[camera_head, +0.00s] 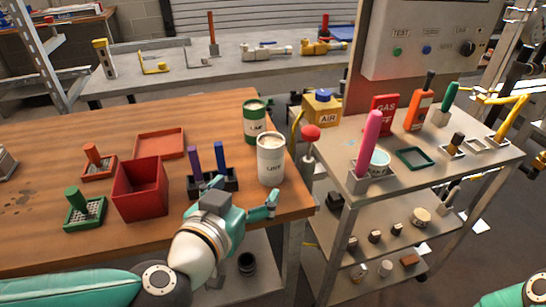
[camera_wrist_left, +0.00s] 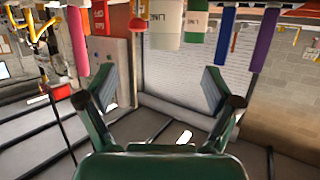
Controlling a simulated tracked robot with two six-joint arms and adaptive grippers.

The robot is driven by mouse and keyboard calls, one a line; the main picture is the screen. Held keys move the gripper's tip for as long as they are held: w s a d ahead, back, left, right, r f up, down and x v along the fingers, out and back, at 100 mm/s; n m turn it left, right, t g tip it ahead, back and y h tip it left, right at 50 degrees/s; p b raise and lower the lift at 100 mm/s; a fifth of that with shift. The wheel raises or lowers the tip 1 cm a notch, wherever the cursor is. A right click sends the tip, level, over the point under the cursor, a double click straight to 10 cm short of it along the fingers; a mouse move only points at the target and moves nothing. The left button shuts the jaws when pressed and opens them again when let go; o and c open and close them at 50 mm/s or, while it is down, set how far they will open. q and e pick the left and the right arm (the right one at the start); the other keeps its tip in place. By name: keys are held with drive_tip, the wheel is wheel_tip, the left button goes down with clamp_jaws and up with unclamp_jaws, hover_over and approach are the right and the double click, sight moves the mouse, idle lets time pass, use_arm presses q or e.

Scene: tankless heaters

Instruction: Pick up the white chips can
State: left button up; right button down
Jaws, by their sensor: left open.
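The white chips can (camera_head: 270,160) stands upright near the right edge of the wooden table, just in front of a green can (camera_head: 254,121). In the left wrist view, which looks upside down, the white can (camera_wrist_left: 166,28) hangs at the top centre, beyond the fingers. My left gripper (camera_head: 245,196) is open and empty at the table's front edge, nearer to the camera than the white can. Its spread fingers also show in the left wrist view (camera_wrist_left: 157,88). Only a teal part of my right arm shows at the bottom right of the head view; its gripper is out of frame.
A dark holder (camera_head: 213,183) with blue and purple handles stands left of the white can. A red box (camera_head: 140,190) is further left. A metal cart (camera_head: 425,172) with a pink-handled tool (camera_head: 372,130) stands to the right, across a gap.

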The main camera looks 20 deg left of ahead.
sight(266, 160)
use_arm(q)
drive_tip(key=shift+y, duration=0.3)
drive_tip(key=p+x, duration=0.2)
drive_tip(key=x, duration=0.1)
drive_tip(key=p+x, duration=0.5)
drive_tip(key=x, duration=0.2)
drive_tip(key=shift+a, duration=0.3)
drive_tip(key=shift+w+f+p, duration=0.3)
drive_tip(key=shift+w, duration=0.25)
drive_tip(key=x, duration=0.4)
drive_tip(key=shift+w+f, duration=0.1)
drive_tip(key=shift+w, duration=0.2)
drive_tip(key=c, duration=1.5)
drive_tip(key=shift+c, duration=0.2)
